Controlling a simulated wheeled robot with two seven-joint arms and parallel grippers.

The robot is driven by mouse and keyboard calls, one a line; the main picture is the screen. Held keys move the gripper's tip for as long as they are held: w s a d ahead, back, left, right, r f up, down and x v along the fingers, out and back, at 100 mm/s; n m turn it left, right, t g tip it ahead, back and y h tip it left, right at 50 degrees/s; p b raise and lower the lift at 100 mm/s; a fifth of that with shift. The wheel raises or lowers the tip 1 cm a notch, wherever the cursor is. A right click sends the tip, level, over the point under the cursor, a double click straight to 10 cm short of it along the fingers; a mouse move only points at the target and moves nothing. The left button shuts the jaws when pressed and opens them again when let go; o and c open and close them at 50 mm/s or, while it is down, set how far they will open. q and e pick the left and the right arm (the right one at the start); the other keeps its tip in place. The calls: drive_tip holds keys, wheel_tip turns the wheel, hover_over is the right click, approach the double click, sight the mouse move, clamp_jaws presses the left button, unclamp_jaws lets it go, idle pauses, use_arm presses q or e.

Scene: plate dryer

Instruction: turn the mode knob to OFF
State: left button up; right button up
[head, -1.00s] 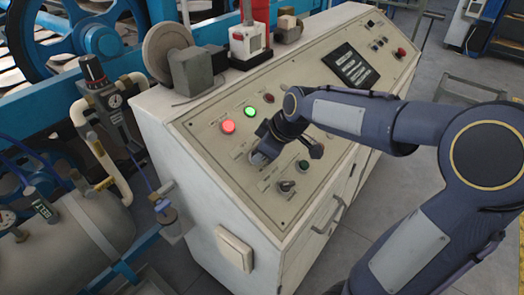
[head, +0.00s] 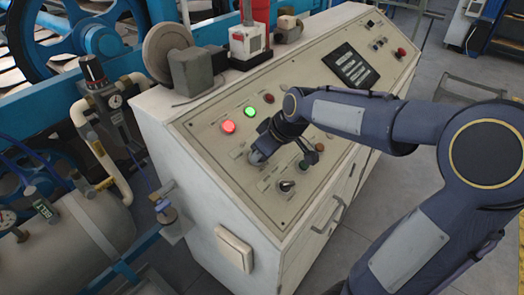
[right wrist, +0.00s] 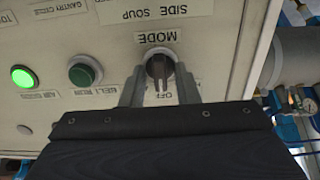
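The mode knob (right wrist: 160,68) is a dark round knob on the pale sloped control panel (head: 228,160). In the right wrist view the panel lettering is upside down, with MODE above the knob and a partly hidden OFF label (right wrist: 160,98) below it. The knob's ridge lies roughly along the line between these labels. My right gripper (right wrist: 160,88) has one finger close against each side of the knob, with no clear gap. In the head view my right gripper (head: 258,157) is at the panel and hides the knob. My left gripper is not in view.
A lit red lamp (head: 228,127) and lit green lamp (head: 250,112) sit behind the gripper. A dark green button (right wrist: 85,72) is beside the knob, and another black knob (head: 287,186) is nearer the panel's front edge. A motor-like block (head: 192,70) stands on the cabinet top.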

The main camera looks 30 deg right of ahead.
drive_tip(key=shift+o, duration=0.5)
drive_tip(key=shift+r, duration=0.1)
drive_tip(key=v, duration=0.7)
drive_tip(key=shift+s+r, duration=0.2)
drive_tip(key=shift+r, duration=0.05)
drive_tip(key=shift+d, duration=0.1)
drive_tip(key=s+a+f+m, duration=0.3)
drive_tip(key=s+a+f, duration=0.1)
drive_tip(key=s, duration=0.5)
drive_tip(key=s+a+f+m+y, duration=0.1)
drive_tip(key=s+a+f+m, duration=0.2)
drive_tip(key=s, duration=0.6)
drive_tip(key=shift+a+f+y, duration=0.3)
drive_tip(key=shift+a+f, duration=0.4)
drive_tip(key=shift+a, duration=0.2)
